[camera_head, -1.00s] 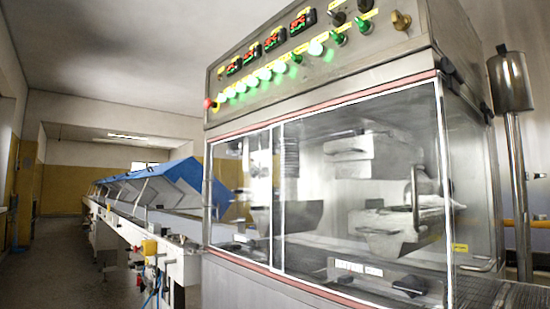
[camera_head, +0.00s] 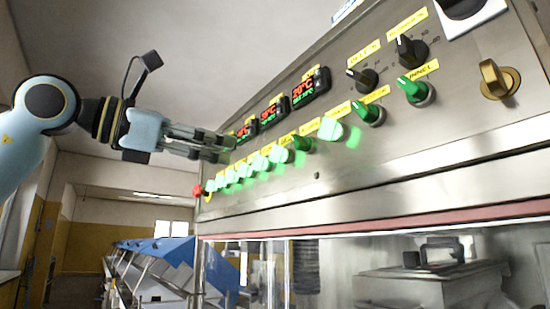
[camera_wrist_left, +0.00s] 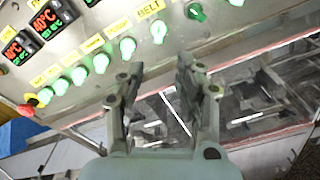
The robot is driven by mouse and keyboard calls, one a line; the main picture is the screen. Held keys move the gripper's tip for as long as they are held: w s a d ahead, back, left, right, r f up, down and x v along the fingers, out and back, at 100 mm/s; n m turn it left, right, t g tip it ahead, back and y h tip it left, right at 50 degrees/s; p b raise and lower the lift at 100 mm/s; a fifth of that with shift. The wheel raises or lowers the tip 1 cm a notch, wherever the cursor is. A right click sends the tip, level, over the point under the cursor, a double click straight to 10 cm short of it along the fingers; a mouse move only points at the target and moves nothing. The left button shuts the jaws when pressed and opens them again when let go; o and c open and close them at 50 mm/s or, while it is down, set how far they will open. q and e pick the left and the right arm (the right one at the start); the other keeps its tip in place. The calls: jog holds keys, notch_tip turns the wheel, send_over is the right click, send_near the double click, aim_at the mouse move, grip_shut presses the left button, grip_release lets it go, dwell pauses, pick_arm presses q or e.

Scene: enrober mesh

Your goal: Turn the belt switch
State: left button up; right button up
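Green switch knobs sit on the sloped steel panel (camera_head: 450,120). In the head view, one knob (camera_head: 370,113) is right of a lit green lamp (camera_head: 330,130), and another knob (camera_head: 413,90) is farther right. My left gripper (camera_head: 228,148) is in front of the panel's left part, left of these knobs. The left wrist view shows its fingers (camera_wrist_left: 158,88) apart, with nothing between them. My right gripper is not in view.
Red-digit temperature displays (camera_head: 310,88) and black knobs (camera_head: 362,79) are above the green row. A red button (camera_head: 197,191) is at the panel's left end, and a brass key-like knob (camera_head: 498,80) at the right. Below is a glazed enclosure (camera_head: 345,260).

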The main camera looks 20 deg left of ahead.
aim_at(272, 153)
pick_arm(q)
jog(key=p+x, duration=0.1)
jog(key=x, duration=0.1)
jog(key=p+x, duration=0.1)
jog(key=x, duration=0.1)
jog(key=r+p+x, duration=0.1)
jog(key=x, duration=0.1)
jog(key=shift+w+d+r, duration=0.1)
jog(key=shift+w+d, duration=0.05)
jog(key=shift+d, duration=0.05)
jog(key=p+x, duration=0.1)
jog(key=x, duration=0.2)
jog(key=shift+w, duration=0.15)
jog(key=shift+w+d+p, duration=0.35)
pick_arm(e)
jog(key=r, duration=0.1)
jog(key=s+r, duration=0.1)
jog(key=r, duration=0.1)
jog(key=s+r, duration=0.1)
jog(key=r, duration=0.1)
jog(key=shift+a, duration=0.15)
pick_arm(q)
jog(key=shift+f, duration=0.2)
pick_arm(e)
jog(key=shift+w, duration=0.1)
pick_arm(q)
jog(key=shift+c, duration=0.7)
grip_shut()
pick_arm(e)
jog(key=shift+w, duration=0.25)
